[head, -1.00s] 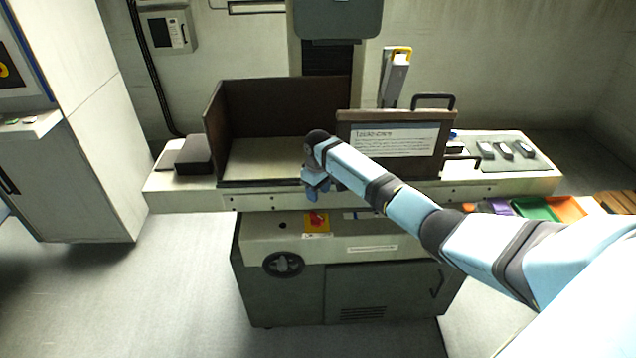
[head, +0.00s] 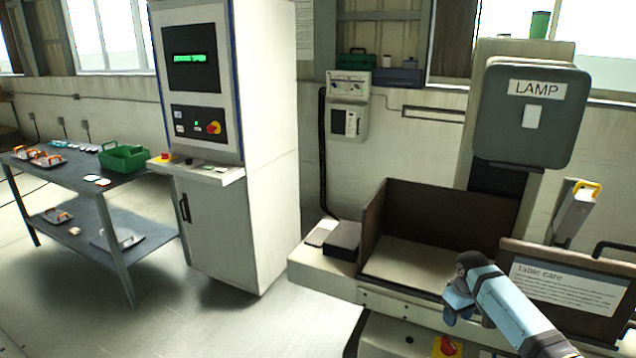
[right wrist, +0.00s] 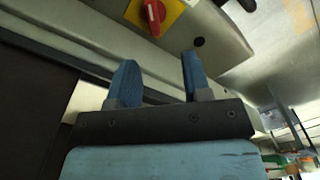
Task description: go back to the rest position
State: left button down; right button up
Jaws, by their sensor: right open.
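My right gripper (head: 458,308) is in front of the machine's open work tank (head: 410,262) in the head view, near the tank's front edge. In the right wrist view its two blue fingers (right wrist: 158,82) stand apart with nothing between them. A red rotary switch on a yellow plate (right wrist: 155,12) shows beyond the fingers, and it also shows at the bottom of the head view (head: 447,347). My left gripper is not in view.
A "Table care" board (head: 565,285) stands right of my right arm. A control cabinet (head: 240,220) stands left of the machine. A table (head: 110,205) with a green crate (head: 124,157) stands at far left. Open floor lies between cabinet and machine.

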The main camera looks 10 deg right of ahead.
jog(key=s+a+f+n+t+y+p, duration=0.1)
jog(key=s+a+f+t, duration=0.2)
jog(key=s+a+f, duration=0.5)
jog(key=s+a+f+t+y+p, duration=0.1)
jog(key=s+a+f+t, duration=0.1)
jog(key=s+a+f, duration=0.55)
jog(key=s+a+r+t+p, duration=0.1)
jog(key=s+a+r, duration=0.3)
jog(key=s, duration=0.6)
jog(key=s+a+r+m+t+y+p, duration=0.1)
jog(key=s+a+r+t, duration=0.2)
jog(key=s, duration=0.8)
notch_tip(320, 180, up, 3)
jog(key=shift+s+a+f+t, duration=0.2)
jog(key=shift+a+t, duration=0.15)
jog(key=shift+t, duration=0.45)
